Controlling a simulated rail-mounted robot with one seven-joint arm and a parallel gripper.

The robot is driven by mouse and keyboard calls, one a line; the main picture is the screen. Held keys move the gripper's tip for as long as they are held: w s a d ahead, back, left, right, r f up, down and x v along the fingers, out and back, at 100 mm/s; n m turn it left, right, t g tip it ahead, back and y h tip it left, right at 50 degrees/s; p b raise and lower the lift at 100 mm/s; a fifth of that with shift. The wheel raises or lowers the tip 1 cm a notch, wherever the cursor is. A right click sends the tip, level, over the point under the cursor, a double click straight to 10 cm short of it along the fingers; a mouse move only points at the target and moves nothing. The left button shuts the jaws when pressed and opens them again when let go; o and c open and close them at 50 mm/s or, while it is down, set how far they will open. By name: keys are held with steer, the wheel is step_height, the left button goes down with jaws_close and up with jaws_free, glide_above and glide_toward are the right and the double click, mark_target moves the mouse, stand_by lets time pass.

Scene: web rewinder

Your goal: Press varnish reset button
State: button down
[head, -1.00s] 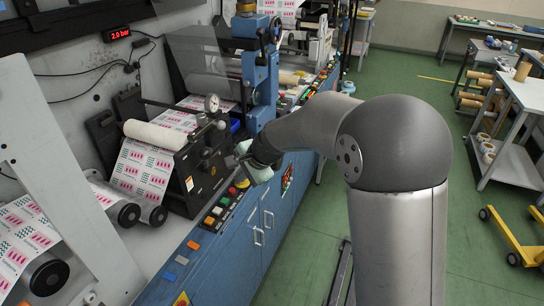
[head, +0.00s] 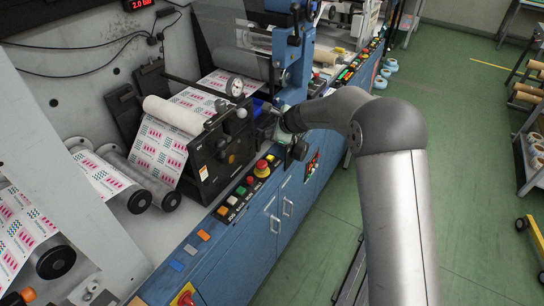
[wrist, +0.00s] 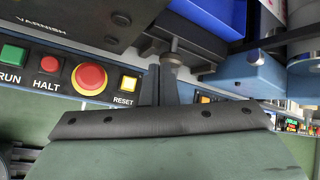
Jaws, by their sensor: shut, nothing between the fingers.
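The varnish reset button (wrist: 128,84) is a small, square amber button labelled RESET in the wrist view. It sits right of a large red mushroom button (wrist: 89,77) on the console below the VARNISH marking. My gripper (wrist: 160,84) is shut and empty, its dark fingers just right of the reset button in that view and apart from it as far as I can tell. In the head view my gripper (head: 270,130) is beside the black varnish unit, beyond the red mushroom button (head: 262,166). The reset button is hard to make out there.
The wrist view also shows a green RUN button (wrist: 12,55) and a red HALT button (wrist: 50,65). The black unit (head: 222,152) with a pressure gauge (head: 235,87) stands close to my gripper. A blue bin (wrist: 215,15) is above the fingers.

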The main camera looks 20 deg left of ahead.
mark_target(269, 157)
steer(key=shift+f, duration=0.1)
step_height(269, 157, down, 9)
steer(key=b, duration=0.7)
steer(key=shift+b, duration=0.35)
stand_by(1.4)
steer(key=shift+f, duration=0.25)
steer(key=shift+f+b, duration=0.25)
steer(key=shift+b, duration=0.25)
steer(key=shift+s+d+f+b, duration=0.15)
steer(key=shift+f+b, duration=0.25)
steer(key=shift+f, duration=0.3)
stand_by(0.9)
steer(key=shift+r+p, duration=0.85)
steer(key=shift+r, duration=0.2)
steer(key=shift+w+r, duration=0.1)
steer(key=shift+w, duration=0.1)
